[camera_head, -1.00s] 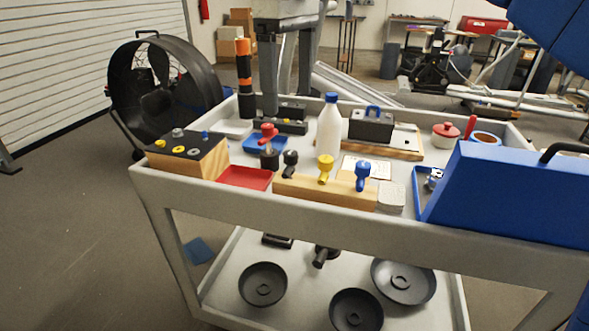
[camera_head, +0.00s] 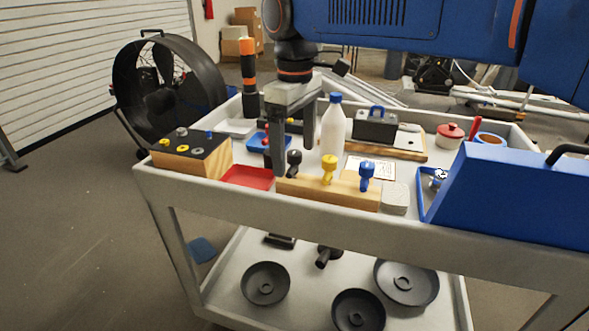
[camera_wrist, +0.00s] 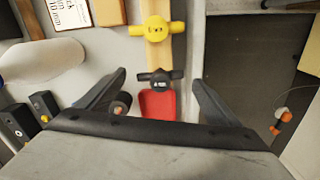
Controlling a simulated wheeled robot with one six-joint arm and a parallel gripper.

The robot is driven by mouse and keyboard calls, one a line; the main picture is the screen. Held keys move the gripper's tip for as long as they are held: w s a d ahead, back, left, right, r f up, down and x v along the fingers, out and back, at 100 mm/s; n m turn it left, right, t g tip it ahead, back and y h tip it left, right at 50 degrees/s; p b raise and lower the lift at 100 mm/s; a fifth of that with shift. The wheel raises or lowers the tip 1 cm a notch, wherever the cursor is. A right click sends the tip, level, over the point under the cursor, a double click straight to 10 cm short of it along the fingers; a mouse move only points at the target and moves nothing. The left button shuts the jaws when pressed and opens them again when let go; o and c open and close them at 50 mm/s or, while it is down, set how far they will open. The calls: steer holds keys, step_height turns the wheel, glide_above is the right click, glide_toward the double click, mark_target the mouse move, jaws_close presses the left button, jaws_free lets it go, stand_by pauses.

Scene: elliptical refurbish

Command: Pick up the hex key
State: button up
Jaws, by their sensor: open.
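Several T-handled hex keys stand upright in a long wooden block (camera_head: 335,195) on the cart's top. The black hex key (camera_head: 293,157) is at the block's left end, with a yellow one (camera_head: 329,168) in the middle and a blue one (camera_head: 367,175) to the right. My gripper (camera_head: 295,152) is open and points down over the block's left end. In the wrist view the black handle (camera_wrist: 161,77) lies between the open fingertips, with clear space on both sides; the yellow handle (camera_wrist: 156,28) is above it. I cannot tell whether the fingers are level with the handle.
A white bottle (camera_head: 333,130) stands close behind the block. A red tray (camera_head: 247,178) and a wooden box (camera_head: 188,153) with knobs are to the left. A blue case (camera_head: 510,195) fills the cart's right side. A small dark round item (camera_wrist: 121,103) is beside one finger.

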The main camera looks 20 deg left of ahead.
steer(key=shift+f, duration=1)
steer(key=c, duration=1.4)
steer(key=shift+o, duration=0.2)
steer(key=shift+r, duration=0.1)
step_height(320, 180, up, 10)
steer(key=shift+f, duration=0.1)
